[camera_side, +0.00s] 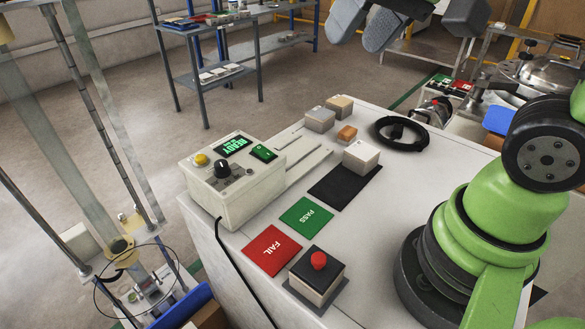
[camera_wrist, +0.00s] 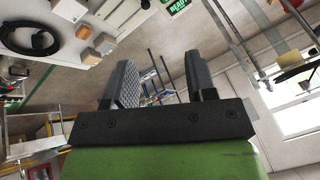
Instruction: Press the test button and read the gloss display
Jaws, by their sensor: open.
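A light beige gloss meter (camera_side: 240,196) stands at the left of the white worktop. Its green-lit display (camera_side: 233,146) reads READY on top, with smaller text I cannot read; part of it shows in the wrist view (camera_wrist: 178,4). A yellow button (camera_side: 201,159), a black knob (camera_side: 222,168) and a green-lit switch (camera_side: 263,153) are on it. A separate box with a red button (camera_side: 319,260) stands at the front; no label shows which is the test button. My gripper (camera_side: 363,40) is open and empty, high above the worktop's far side. Its fingers also show in the wrist view (camera_wrist: 160,76).
A white tile block (camera_side: 361,155) sits on a black mat (camera_side: 340,188). Green PASS (camera_side: 305,217) and red FAIL (camera_side: 271,250) mats lie in front. My arm's base fills the right.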

